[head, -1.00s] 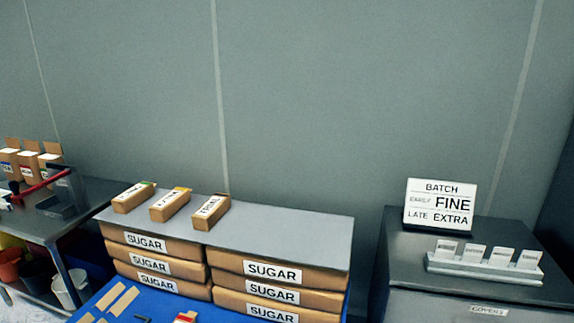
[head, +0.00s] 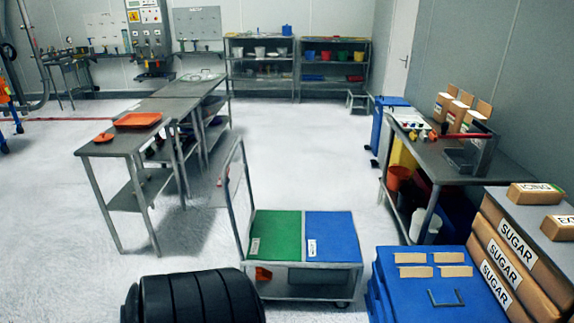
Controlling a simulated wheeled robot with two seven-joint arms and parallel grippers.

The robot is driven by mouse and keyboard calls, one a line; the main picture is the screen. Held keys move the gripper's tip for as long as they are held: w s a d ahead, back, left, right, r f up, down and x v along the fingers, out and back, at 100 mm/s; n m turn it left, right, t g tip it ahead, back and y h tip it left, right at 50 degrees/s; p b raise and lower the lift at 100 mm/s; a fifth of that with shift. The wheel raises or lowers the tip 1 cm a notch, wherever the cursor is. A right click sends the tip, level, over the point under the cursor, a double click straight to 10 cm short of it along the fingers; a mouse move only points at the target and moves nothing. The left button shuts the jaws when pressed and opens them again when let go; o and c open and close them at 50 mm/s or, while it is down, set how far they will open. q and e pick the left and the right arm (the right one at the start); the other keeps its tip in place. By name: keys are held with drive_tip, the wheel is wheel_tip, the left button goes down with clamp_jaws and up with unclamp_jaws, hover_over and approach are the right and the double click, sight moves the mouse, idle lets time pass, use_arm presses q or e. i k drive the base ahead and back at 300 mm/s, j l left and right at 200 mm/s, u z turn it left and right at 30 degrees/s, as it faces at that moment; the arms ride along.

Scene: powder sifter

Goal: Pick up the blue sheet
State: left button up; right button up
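A flat blue sheet-like panel (head: 331,236) with a small white label lies on top of the wheeled cart, right of a green panel (head: 276,235). Another blue surface (head: 450,302) tops the blue stack or bin at the lower right, with several tan strips and a dark handle on it. I cannot tell for certain which one the task calls the blue sheet. Neither of my grippers shows in the head view.
The cart (head: 310,294) has a tall handle frame at its left. Brown sugar sacks (head: 515,255) are stacked at right. A metal table (head: 470,178) with boxes stands behind them. Grey tables (head: 125,145) stand at left.

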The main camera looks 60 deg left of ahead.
sight(330, 237)
drive_tip(key=u, duration=1.75)
drive_tip(key=i, duration=0.2)
